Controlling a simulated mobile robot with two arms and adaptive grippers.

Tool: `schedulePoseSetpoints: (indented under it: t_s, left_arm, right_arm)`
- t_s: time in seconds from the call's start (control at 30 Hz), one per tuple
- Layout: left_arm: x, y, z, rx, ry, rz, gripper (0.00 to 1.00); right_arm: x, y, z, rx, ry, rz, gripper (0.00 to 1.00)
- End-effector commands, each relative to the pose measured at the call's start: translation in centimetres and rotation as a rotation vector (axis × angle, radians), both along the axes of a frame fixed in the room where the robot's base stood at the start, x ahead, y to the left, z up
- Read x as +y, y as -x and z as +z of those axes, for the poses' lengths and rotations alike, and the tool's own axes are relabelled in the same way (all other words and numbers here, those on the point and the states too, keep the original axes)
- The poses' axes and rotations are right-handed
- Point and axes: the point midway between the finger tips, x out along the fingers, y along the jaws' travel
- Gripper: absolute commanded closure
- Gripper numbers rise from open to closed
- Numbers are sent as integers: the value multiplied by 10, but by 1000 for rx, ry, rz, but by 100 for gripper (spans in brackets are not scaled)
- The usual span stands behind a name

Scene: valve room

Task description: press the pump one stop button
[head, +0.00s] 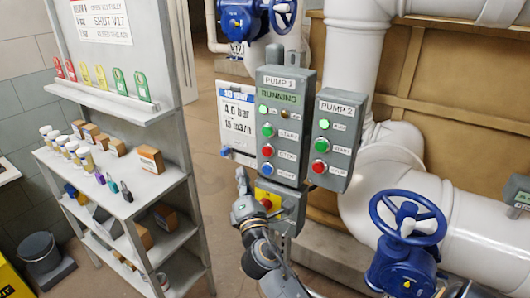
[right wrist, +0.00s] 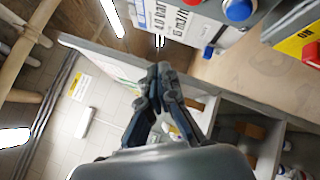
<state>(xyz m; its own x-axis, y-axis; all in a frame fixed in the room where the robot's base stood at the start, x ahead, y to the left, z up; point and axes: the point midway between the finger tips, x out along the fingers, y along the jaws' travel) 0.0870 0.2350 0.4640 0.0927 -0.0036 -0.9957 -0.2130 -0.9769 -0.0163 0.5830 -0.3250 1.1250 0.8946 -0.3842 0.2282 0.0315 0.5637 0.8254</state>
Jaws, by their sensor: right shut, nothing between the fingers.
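The grey pump 1 panel (head: 285,112) hangs mid-picture in the head view, its display reading RUNNING in green. Its red stop button (head: 267,150) sits below the green start button (head: 268,130) and above a blue button (head: 267,169). My right gripper (head: 241,176) is shut and empty, below and left of the panel, apart from the stop button. In the right wrist view its closed fingertips (right wrist: 160,70) point up; the panel's blue button (right wrist: 237,10) is at the top edge. My left gripper is out of view.
The pump 2 panel (head: 335,140) stands close on the right, with its own red button. A yellow box with a red button (head: 266,203) sits just below pump 1, beside my gripper. A grey shelf (head: 180,172) stands left, a blue valve wheel (head: 408,218) right.

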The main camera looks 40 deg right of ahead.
Motion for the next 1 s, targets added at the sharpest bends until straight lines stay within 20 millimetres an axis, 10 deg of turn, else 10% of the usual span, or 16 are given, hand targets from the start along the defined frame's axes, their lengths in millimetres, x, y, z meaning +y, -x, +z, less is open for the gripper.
schedulePoseSetpoints:
  t_s: [1.0]
  left_arm:
    - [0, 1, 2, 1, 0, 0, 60]
  right_arm:
    - [-80, -34, -1, 1, -1, 1, 100]
